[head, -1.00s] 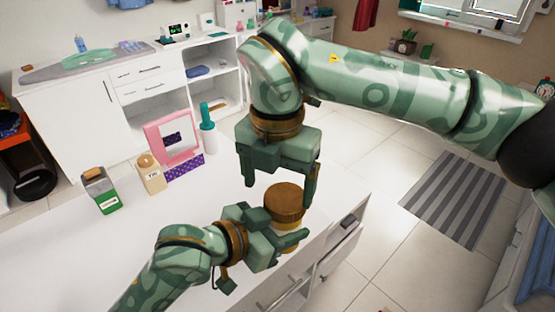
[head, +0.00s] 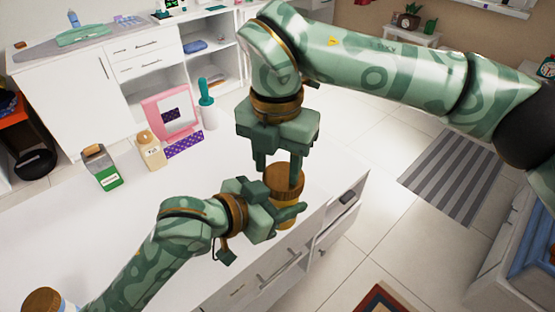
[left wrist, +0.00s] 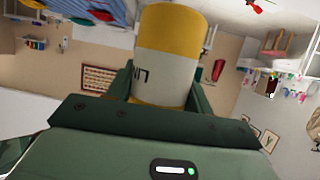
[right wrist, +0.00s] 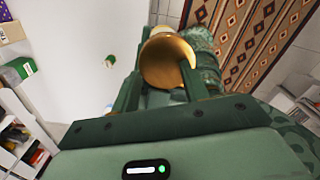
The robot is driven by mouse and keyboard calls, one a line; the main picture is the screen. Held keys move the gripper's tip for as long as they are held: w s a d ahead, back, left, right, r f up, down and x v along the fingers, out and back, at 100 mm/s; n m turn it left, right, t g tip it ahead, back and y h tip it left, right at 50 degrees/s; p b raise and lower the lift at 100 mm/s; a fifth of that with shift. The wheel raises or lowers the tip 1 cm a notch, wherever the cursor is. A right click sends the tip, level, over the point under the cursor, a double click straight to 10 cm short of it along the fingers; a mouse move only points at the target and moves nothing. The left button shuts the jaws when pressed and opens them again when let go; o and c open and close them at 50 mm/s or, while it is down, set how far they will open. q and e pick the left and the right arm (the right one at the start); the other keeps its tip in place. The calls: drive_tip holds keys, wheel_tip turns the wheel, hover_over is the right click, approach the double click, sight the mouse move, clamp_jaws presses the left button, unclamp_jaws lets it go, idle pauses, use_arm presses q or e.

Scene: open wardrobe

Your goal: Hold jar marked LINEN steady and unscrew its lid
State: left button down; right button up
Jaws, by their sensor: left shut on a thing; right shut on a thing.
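The jar is yellow with a pale label band, and it shows in the left wrist view (left wrist: 165,50). Only part of the label's lettering shows, upside down. Its wide brown lid (head: 284,178) is on top of it in the head view. My left gripper (head: 278,202) is shut on the jar's body from the side, just below the lid. My right gripper (head: 278,174) points down from above, shut on the lid, with a finger on each side. The lid also shows between its fingers in the right wrist view (right wrist: 166,62). The jar's base is mostly hidden in the head view.
Another brown-lidded jar (head: 42,301) is at bottom left. An open drawer (head: 346,198) lies right of the jar.

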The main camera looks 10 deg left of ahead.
drive_tip(key=shift+w+f, duration=0.1)
drive_tip(key=shift+f, duration=0.15)
drive_tip(key=n, duration=0.3)
drive_tip(key=shift+s, duration=0.2)
drive_tip(key=shift+c, duration=0.2)
drive_tip(key=o, duration=1)
drive_tip(key=shift+w, duration=0.1)
drive_tip(key=shift+o, duration=0.2)
drive_tip(key=shift+d, duration=0.1)
